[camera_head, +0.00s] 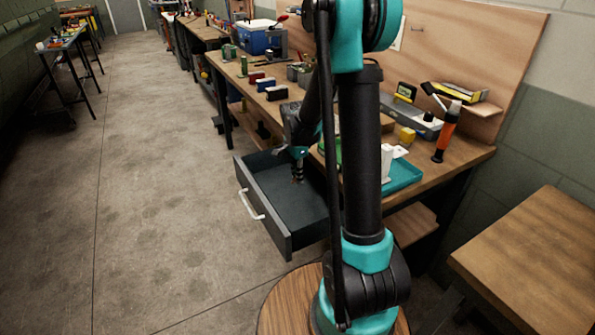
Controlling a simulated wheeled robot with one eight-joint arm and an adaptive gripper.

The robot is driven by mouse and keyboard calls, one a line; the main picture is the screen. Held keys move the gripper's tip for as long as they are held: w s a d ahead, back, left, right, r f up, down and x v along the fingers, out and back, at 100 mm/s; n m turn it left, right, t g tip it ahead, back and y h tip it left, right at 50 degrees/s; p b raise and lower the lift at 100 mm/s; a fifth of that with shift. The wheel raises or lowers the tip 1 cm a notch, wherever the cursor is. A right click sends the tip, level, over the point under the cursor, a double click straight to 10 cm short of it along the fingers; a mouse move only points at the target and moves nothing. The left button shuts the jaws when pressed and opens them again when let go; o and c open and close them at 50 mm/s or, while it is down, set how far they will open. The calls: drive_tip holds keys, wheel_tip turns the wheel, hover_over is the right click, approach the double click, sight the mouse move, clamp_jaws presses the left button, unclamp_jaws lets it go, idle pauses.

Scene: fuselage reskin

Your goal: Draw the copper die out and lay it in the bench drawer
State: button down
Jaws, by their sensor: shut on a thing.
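The bench drawer (268,222) is pulled open below the bench top, a dark grey box with a pale handle on its front. My gripper (298,176) points down over the open drawer, towards its back part. It is shut on a small brownish thing at its fingertips, which looks like the copper die (297,180). The die is very small in this view, and I cannot tell whether it touches the drawer floor. The visible part of the drawer floor looks empty. My arm hides the drawer's right side.
The wooden bench (470,155) holds a teal tray (403,176), an orange-and-black tool (446,132), a yellow block (407,135), small coloured boxes and a blue case (259,38). A wooden table (535,265) stands at the lower right. The floor left of the drawer is clear.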

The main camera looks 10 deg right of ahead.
sight(298, 197)
drive_tip(key=shift+f, duration=3.45)
drive_tip(key=c, duration=1.4)
unclamp_jaws()
drive_tip(key=shift+r, duration=0.15)
drive_tip(key=shift+r, duration=4.4)
